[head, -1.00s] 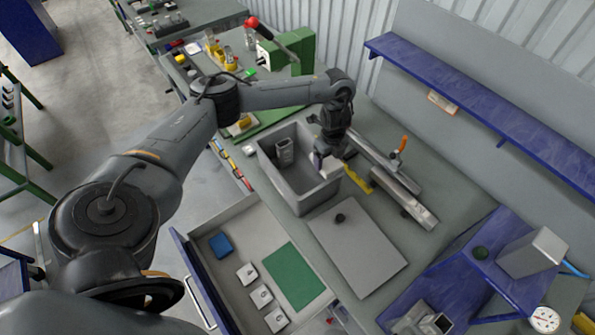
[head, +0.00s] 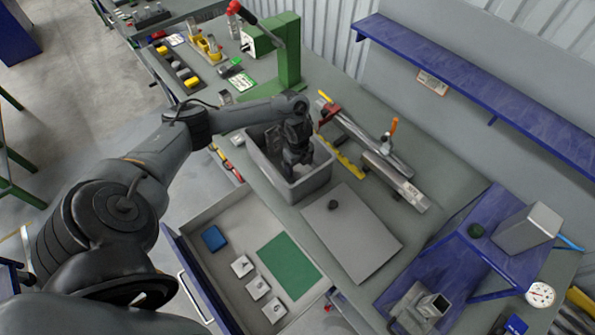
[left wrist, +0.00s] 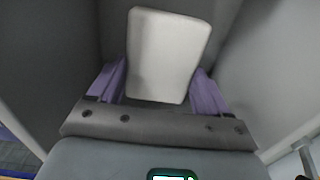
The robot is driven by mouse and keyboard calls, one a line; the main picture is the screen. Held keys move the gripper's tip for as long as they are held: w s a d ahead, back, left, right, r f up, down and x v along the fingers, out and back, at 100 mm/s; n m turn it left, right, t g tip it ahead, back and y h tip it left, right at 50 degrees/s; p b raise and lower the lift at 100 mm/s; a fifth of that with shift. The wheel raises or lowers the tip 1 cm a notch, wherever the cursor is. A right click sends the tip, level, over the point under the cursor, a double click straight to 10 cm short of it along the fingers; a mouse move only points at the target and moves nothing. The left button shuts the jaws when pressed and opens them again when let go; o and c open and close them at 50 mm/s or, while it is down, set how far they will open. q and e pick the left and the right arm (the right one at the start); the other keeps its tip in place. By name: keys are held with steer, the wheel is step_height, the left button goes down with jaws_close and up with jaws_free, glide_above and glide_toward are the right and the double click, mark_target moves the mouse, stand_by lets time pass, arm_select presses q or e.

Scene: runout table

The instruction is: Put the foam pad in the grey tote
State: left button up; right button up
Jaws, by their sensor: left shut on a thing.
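The grey tote (head: 312,184) stands open on the bench in the middle of the head view. My left gripper (head: 293,168) reaches down inside it, below the rim. In the left wrist view the purple fingers of my left gripper (left wrist: 160,88) are shut on a pale, round-cornered pad (left wrist: 168,55), which looks like the foam pad. Grey tote walls rise around it. The head view hides the pad behind the gripper and tote wall. I cannot tell whether the pad touches the tote floor. My right gripper is not in view.
An open drawer (head: 222,278) in front holds a blue block (head: 214,238), white tiles and a green mat (head: 289,265). A grey plate with a black knob (head: 352,238) lies right of the tote. A metal rail (head: 395,184) lies behind, and a green press (head: 287,50) stands farther back.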

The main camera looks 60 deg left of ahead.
mark_target(299, 172)
arm_select(q)
steer(key=shift+f, duration=2.3)
steer(key=shift+f, duration=0.2)
steer(key=o, duration=0.9)
steer(key=shift+r, duration=0.1)
steer(key=shift+o, duration=0.2)
steer(key=shift+r, duration=0.1)
step_height(299, 172, up, 12)
steer(key=shift+r+p, duration=0.1)
steer(key=shift+p, duration=0.45)
